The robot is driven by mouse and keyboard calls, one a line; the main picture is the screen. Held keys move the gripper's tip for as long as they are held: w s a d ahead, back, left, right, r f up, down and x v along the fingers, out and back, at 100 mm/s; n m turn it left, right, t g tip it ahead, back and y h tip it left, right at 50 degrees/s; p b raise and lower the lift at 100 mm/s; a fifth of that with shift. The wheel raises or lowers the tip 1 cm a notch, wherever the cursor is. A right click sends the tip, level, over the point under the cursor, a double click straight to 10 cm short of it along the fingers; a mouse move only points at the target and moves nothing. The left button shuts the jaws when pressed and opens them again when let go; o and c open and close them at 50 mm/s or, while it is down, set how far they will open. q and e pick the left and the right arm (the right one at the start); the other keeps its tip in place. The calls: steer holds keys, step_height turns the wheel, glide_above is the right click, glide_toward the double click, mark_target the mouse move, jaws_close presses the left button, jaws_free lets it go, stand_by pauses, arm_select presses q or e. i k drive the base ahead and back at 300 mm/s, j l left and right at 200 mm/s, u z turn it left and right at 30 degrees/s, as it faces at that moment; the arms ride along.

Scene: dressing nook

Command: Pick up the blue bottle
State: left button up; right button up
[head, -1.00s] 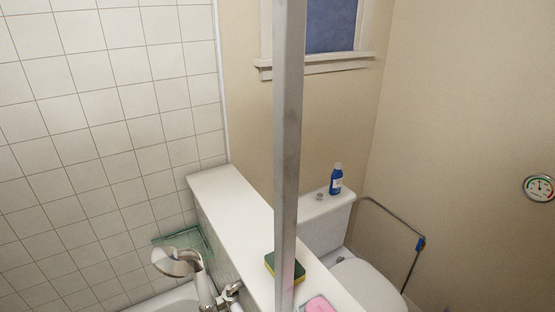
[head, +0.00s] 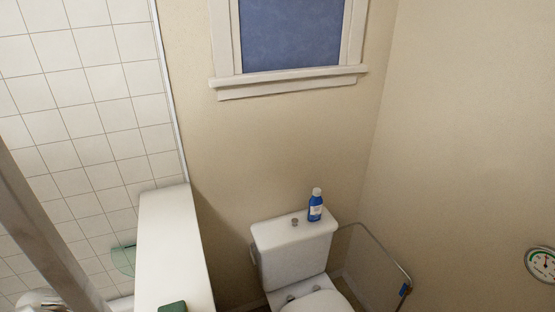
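The blue bottle (head: 315,208) stands upright on the lid of the white toilet tank, near its right end. It has a white cap and a pale label. A small round knob (head: 294,222) sits on the tank lid to its left, apart from it. Neither of my grippers shows in the head view.
A white ledge (head: 172,245) runs forward at the left, with a dark green object at its near end. A metal post (head: 45,225) crosses the lower left. The toilet tank (head: 290,250) stands under the window; a grey rail (head: 385,256) and round gauge (head: 541,264) are right.

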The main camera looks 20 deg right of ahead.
mark_target(316, 202)
steer(key=i+l+u, duration=0.1)
steer(key=i+l, duration=0.25)
steer(key=i+l+u, duration=0.1)
steer(key=i+l, duration=0.2)
steer(key=i+l+u, duration=0.1)
steer(key=i+l, duration=0.25)
steer(key=i+l+u, duration=0.1)
steer(key=i+l, duration=0.2)
steer(key=l, duration=0.2)
steer(key=i+l+u, duration=0.1)
steer(key=i+l, duration=0.15)
steer(key=l, duration=0.2)
steer(key=i+l+u, duration=0.1)
steer(key=i+l, duration=0.2)
steer(key=l, duration=0.15)
